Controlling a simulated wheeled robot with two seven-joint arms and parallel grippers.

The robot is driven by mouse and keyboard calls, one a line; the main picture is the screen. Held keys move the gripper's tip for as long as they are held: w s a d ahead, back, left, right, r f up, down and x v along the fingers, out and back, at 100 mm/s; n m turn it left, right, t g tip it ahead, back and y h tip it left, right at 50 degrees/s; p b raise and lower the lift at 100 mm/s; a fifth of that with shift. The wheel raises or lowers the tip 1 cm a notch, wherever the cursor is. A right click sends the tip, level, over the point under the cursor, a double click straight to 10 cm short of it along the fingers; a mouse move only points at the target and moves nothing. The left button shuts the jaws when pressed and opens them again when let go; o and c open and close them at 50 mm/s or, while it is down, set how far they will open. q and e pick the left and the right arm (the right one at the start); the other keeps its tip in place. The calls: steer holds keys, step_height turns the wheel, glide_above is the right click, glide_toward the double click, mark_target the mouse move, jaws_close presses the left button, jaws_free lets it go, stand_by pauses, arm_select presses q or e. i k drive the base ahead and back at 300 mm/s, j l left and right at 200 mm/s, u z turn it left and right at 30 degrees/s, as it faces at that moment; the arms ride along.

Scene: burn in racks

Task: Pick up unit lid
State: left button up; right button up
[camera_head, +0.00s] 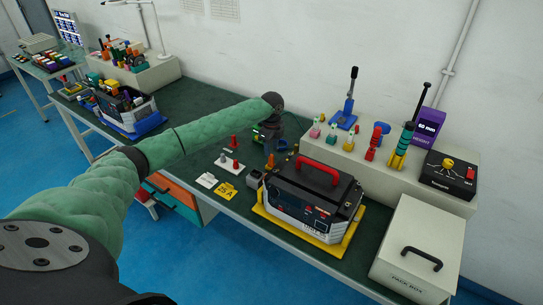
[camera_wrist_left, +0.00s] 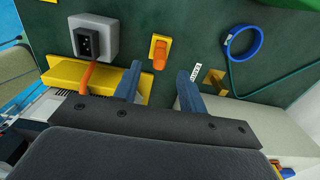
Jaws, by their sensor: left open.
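The unit (camera_head: 305,217) stands on the right part of the green bench, in a yellow tray (camera_head: 318,252). Its black lid (camera_head: 298,188) with a red arched handle (camera_head: 318,168) sits on top. My left gripper (camera_head: 271,148) is behind and left of the unit, apart from the handle, pointing down over the bench. In the left wrist view my left gripper (camera_wrist_left: 160,88) has its two blue-grey fingers spread with nothing between them. The lid is not clearly seen there. My right gripper is in neither view.
A pale pack box (camera_head: 418,248) stands right of the unit. A pale shelf (camera_head: 380,165) with coloured tools runs behind it. In the left wrist view a grey socket (camera_wrist_left: 93,38), an orange clip (camera_wrist_left: 160,52) and a blue cable loop (camera_wrist_left: 243,42) lie near the fingers.

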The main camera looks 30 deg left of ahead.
mark_target(338, 188)
steer(key=k, duration=1)
